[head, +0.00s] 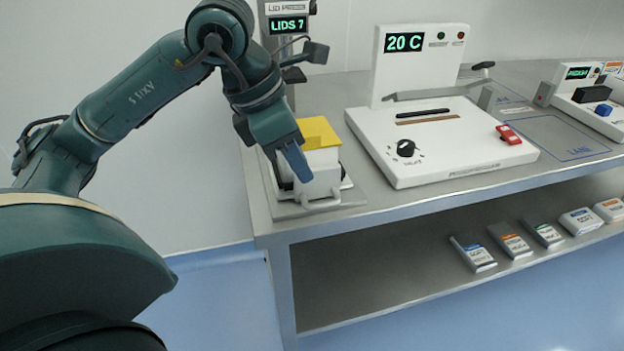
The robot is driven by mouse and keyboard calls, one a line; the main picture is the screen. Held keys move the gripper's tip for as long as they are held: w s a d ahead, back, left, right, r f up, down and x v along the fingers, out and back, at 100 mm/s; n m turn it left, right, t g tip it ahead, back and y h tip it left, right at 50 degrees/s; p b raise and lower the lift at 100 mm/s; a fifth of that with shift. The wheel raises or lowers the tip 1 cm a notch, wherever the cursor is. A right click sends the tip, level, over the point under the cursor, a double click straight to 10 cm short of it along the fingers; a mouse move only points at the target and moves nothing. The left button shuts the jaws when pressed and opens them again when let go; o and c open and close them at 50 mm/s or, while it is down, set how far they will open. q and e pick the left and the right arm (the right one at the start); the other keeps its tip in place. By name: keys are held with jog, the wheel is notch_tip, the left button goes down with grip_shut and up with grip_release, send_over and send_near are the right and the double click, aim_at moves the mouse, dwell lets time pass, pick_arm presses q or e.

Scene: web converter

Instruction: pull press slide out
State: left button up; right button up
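The lid press stands at the left end of the metal bench, with a dark column and a display (289,25) reading "LIDS 7". At its foot is a flat grey slide plate (345,197) bearing a white box with a yellow top (319,133). My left gripper (298,165) reaches down at the front left of the box, with a blue fingertip against or just before its front face. The gap between its fingers is hidden, and whether it touches the slide's front handle cannot be told. My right gripper is out of view.
A white machine (440,150) with a "20 C" display, black knob and red switch stands right of the press. Another device (590,100) is at the far right. Several labelled packs (473,252) lie on the lower shelf. The floor before the bench is clear.

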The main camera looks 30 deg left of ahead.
pick_arm(q)
jog(key=v, duration=0.5)
dwell(0.4)
